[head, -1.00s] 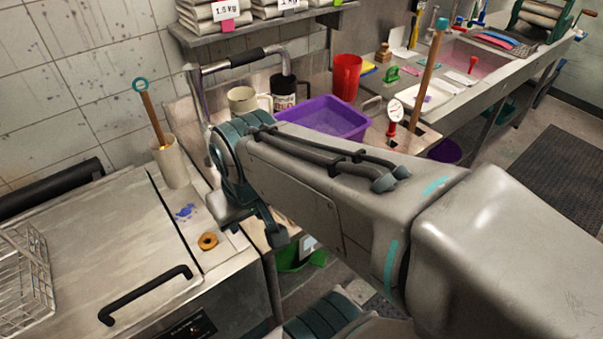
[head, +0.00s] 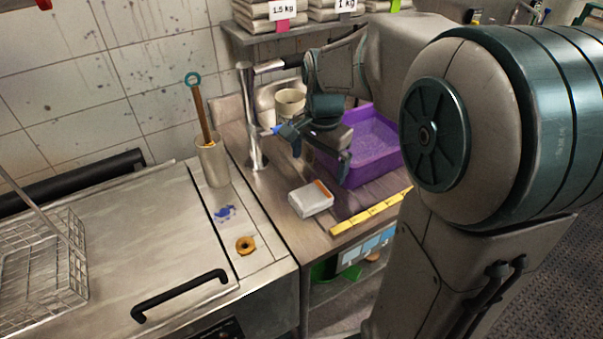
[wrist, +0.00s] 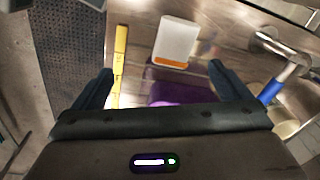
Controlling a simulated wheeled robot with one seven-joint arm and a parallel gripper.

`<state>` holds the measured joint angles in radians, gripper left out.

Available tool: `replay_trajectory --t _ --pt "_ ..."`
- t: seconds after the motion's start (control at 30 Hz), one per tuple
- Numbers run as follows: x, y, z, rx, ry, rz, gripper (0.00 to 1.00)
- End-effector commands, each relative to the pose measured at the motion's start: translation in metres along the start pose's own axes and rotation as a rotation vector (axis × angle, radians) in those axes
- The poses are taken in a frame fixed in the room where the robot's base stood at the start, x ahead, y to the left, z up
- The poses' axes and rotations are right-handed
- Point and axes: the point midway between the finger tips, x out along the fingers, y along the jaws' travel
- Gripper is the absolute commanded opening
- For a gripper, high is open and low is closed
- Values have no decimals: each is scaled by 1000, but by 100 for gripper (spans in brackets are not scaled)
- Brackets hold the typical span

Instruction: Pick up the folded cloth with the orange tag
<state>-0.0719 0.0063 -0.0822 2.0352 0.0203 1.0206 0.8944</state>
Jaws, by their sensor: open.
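A small pale folded block with an orange strip along one edge, which looks like the folded cloth with the orange tag (head: 309,201), lies flat on the counter between the faucet and the yellow ruler. In the wrist view the cloth (wrist: 178,40) is ahead of the fingertips, orange edge toward me. My gripper (head: 318,152) is open and empty above the counter, behind the cloth and in front of the purple tub. In the wrist view its two fingers (wrist: 160,72) are apart, with the cloth beyond them, not between them.
The purple tub (head: 375,150) stands right behind the cloth. A yellow ruler (head: 371,212) lies along the counter's front edge. A metal faucet post (head: 250,120) and a cream mug (head: 290,103) are at the back left. Tagged stacks (head: 270,22) sit on the shelf above.

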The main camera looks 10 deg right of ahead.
Motion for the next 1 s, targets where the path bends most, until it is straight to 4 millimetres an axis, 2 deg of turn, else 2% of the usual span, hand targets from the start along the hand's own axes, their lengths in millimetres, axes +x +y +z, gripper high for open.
replay_trajectory --t 0.03,0.1,0.3,0.47,0.8,1.0 --pt "11 -11 -9 70 -10 20 96" --pt "20 -22 -17 162 -17 40 96" --pt "37 -40 -31 318 -23 74 96" --pt "54 -41 -33 346 -25 83 96" --pt "115 -37 -30 343 -25 82 96" --pt "128 -36 -30 342 -24 80 96"
